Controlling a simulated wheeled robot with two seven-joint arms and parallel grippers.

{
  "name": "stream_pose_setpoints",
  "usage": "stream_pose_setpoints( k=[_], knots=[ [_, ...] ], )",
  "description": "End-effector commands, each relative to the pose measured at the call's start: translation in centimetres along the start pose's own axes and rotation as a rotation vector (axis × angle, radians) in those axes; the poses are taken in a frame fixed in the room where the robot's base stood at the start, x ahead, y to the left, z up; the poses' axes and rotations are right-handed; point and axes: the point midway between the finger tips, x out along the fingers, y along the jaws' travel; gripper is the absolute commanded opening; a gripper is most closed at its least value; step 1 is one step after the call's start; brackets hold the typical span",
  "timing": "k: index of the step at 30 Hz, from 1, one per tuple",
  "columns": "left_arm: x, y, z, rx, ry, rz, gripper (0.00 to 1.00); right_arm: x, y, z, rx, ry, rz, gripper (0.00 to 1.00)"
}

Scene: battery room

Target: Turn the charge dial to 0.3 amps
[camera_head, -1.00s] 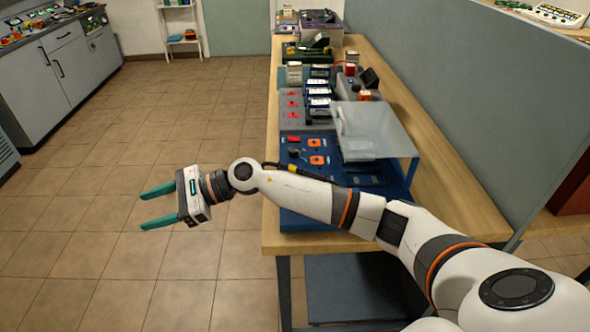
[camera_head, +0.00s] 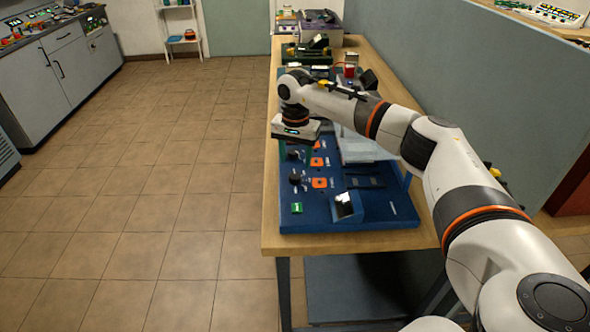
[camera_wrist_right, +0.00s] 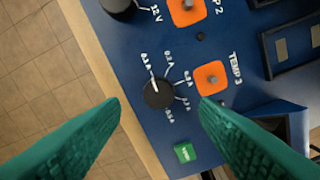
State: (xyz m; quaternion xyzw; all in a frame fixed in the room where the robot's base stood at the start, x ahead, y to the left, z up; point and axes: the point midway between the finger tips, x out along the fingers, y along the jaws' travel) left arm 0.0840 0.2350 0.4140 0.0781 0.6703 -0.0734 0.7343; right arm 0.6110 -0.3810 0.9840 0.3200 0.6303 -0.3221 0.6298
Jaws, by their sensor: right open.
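The charge dial, a black round knob (camera_wrist_right: 158,92) with a white pointer line, sits on the blue panel (camera_wrist_right: 145,30) in the right wrist view. Its line points toward the top of the picture, slightly left, at the first label of a small amp scale. In the head view the dial (camera_head: 296,177) is on the panel's left side. My right gripper (camera_head: 296,149) points down over the panel. In the right wrist view its green fingers (camera_wrist_right: 160,104) are open and empty, one on each side of the dial and apart from it. My left gripper is not in view.
An orange TEMP 3 square (camera_wrist_right: 210,78) and a green button (camera_wrist_right: 184,152) lie close to the dial. Another black knob (camera_wrist_right: 118,5) is above it. A small tilted screen (camera_head: 344,205) stands on the panel. The table's wooden left edge (camera_head: 268,205) is near.

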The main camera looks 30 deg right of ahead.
Motion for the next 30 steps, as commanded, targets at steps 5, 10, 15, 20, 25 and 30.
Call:
stream_pose_setpoints(
  k=[5,10,15,20,25,30],
  knots=[
    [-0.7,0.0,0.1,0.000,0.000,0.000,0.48,3.2,0.0,-0.1,0.000,0.003,-0.001,0.56],
    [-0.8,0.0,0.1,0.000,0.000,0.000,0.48,5.0,0.1,-0.1,0.000,0.001,0.002,0.56],
    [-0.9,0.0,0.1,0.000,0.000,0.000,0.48,5.5,0.1,-0.1,0.000,0.001,0.002,0.56],
    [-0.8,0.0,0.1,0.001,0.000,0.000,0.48,5.5,0.1,-0.1,0.000,0.001,0.002,0.56],
    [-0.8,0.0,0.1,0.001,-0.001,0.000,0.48,5.5,0.1,-0.1,0.000,0.001,0.003,0.35],
    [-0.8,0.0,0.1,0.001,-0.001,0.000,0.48,5.5,0.1,-0.1,0.000,0.001,0.003,0.11]
  ],
)
